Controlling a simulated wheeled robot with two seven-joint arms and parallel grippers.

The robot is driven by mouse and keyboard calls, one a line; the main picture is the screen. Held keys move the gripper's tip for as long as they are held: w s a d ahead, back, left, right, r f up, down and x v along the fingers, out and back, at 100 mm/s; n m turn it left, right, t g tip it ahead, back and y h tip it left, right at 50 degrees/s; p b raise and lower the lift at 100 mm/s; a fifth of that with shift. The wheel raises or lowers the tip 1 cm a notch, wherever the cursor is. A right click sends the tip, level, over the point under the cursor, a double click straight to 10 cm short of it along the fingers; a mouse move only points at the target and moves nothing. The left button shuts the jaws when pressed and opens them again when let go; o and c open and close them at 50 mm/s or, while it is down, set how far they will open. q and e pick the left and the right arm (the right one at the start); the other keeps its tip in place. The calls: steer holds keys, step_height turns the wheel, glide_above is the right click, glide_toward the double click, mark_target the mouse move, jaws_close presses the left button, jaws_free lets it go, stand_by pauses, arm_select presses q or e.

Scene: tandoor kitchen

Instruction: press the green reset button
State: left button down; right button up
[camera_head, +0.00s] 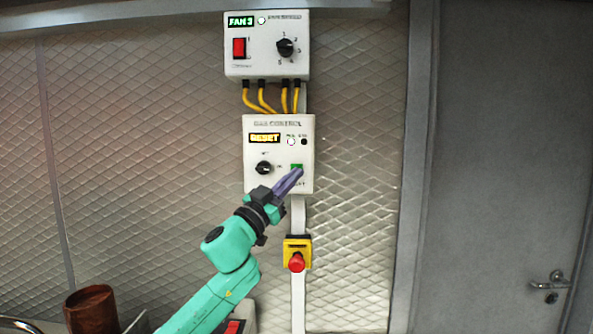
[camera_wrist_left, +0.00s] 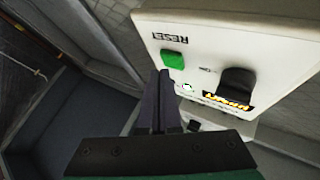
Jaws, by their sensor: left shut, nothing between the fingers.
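The green reset button (camera_head: 296,166) is on the lower right of the white gas control box (camera_head: 279,122). In the left wrist view the green button (camera_wrist_left: 173,59) stands out from the panel beside the printed word RESET. My left gripper (camera_head: 298,172) is shut and empty, its purple fingers pointing up at the button and overlapping its lower edge in the head view. In the left wrist view the fingertips (camera_wrist_left: 160,73) are just beside the button; I cannot tell whether they touch it. My right gripper is in neither view.
The box has an orange display (camera_head: 264,138) reading RESET and a black knob (camera_head: 264,168). A fan control box (camera_head: 267,62) hangs above, joined by yellow cables. A red emergency button (camera_head: 296,262) on a yellow housing is below. A grey door (camera_head: 510,150) stands at right.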

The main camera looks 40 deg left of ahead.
arm_select(q)
steer(key=shift+w+a, duration=0.15)
steer(key=shift+w, duration=0.1)
steer(key=shift+w+a+r+p, duration=0.1)
steer(key=shift+w+a+p, duration=0.15)
steer(key=shift+w+p, duration=0.1)
stand_by(0.7)
steer(key=shift+s, duration=0.1)
steer(key=shift+s+d+b, duration=0.4)
steer(key=shift+s+d, duration=0.1)
steer(key=shift+s, duration=0.1)
